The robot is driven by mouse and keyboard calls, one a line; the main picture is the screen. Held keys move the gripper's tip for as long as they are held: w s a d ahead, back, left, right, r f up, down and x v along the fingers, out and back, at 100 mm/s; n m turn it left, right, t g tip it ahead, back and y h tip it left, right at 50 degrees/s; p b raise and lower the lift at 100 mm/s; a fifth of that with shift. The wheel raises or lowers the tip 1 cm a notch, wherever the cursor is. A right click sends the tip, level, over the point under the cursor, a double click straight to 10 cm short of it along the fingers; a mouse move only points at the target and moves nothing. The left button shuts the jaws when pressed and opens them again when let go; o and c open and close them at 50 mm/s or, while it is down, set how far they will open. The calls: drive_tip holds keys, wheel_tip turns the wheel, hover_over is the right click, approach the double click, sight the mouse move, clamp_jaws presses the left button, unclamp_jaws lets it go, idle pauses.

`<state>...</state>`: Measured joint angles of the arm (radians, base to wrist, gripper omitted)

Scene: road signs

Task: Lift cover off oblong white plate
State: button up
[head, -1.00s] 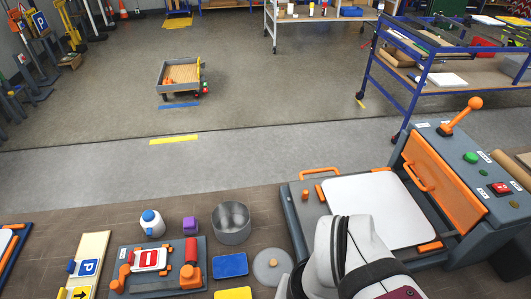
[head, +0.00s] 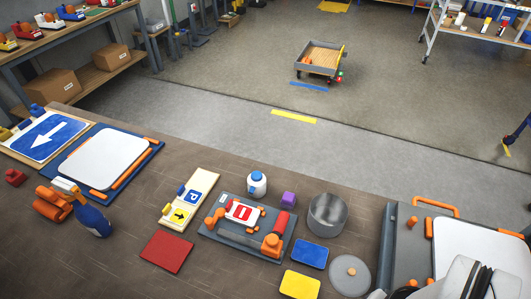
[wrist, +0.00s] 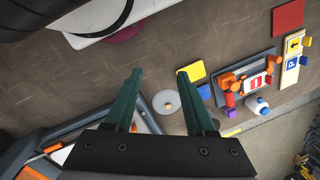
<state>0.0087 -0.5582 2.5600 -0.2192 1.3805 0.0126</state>
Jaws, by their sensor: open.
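A white rounded oblong plate (head: 103,158) lies on a blue board (head: 76,181) with orange strips at the left of the bench. A second white rounded plate (head: 480,245) lies on the grey press bed (head: 395,232) at the right, partly hidden by my arm. I cannot tell whether either has a separate cover on it. My gripper (wrist: 160,76) shows in the wrist view with two green fingers apart and nothing between them. It is above the bench near the press bed, away from the left plate. In the head view its fingers are not visible.
A metal pot (head: 328,215), a grey knobbed lid (head: 349,275), blue (head: 310,254) and yellow (head: 300,284) pads and a clamping fixture (head: 240,240) fill the bench middle. A red pad (head: 166,251) and a blue-orange tool (head: 93,218) lie left. Bare bench shows at front left.

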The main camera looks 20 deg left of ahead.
idle(0.3)
drive_tip(key=shift+c, duration=0.7)
drive_tip(key=w+a+r+n+h, duration=0.2)
drive_tip(key=w+a, duration=0.2)
drive_tip(key=w, duration=0.5)
drive_tip(key=n+t, duration=0.4)
drive_tip(key=t, duration=0.1)
hover_over(227, 206)
drive_tip(key=s, duration=0.6)
wheel_tip(227, 206, down, 6)
drive_tip(key=x, duration=1.5)
drive_tip(key=shift+s+a+f, duration=0.15)
drive_tip(key=shift+s+f, duration=0.05)
clamp_jaws()
